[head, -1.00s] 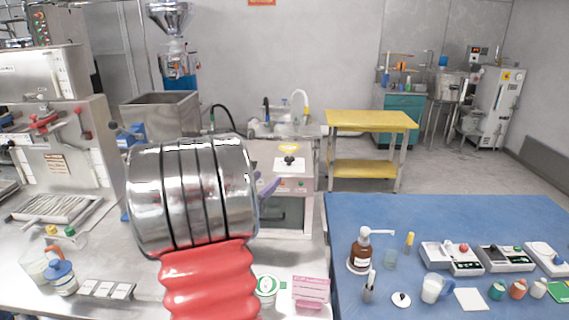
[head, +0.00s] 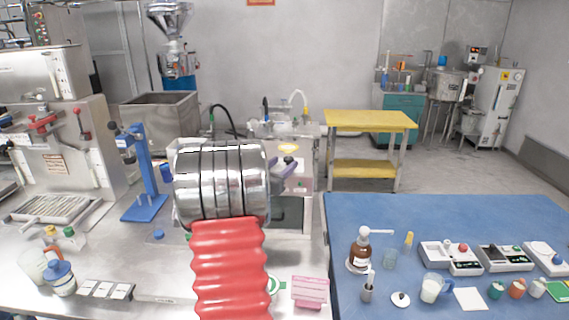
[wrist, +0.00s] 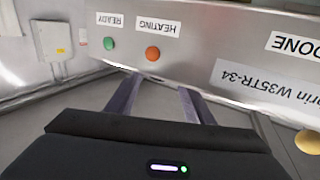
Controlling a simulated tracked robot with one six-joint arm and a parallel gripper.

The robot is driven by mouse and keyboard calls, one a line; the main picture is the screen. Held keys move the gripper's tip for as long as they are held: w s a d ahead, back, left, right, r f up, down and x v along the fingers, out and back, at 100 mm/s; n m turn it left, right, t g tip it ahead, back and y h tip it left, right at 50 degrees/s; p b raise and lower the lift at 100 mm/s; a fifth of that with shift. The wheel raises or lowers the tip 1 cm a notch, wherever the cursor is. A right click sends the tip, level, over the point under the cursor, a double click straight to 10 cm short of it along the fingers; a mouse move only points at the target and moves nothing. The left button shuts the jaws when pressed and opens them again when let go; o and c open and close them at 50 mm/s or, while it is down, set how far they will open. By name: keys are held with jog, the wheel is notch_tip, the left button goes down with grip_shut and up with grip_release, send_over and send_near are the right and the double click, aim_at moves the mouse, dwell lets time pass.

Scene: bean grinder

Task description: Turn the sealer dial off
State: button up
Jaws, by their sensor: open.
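The sealer (head: 303,172) is a grey metal machine behind the steel bench in the head view. Its dark dial (head: 289,159) sits on a white plate below a yellow ring mark. My gripper (wrist: 158,96) is open and empty, its two purple fingers apart in the wrist view. In the head view my silver and red arm hides most of the gripper; a purple finger shows just below the dial, and contact cannot be told. The wrist view shows the panel upside down, with a green READY light (wrist: 109,43) and an orange HEATING light (wrist: 153,53).
A blue stand (head: 147,175) and a steel bin (head: 160,120) are left of my arm. A pink box (head: 310,291) lies at the bench's front right. The blue table (head: 450,218) on the right holds bottles, cups and small devices. A yellow cart (head: 370,121) stands behind.

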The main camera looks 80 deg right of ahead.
jog(key=shift+x, duration=0.9)
jog(key=c, duration=1)
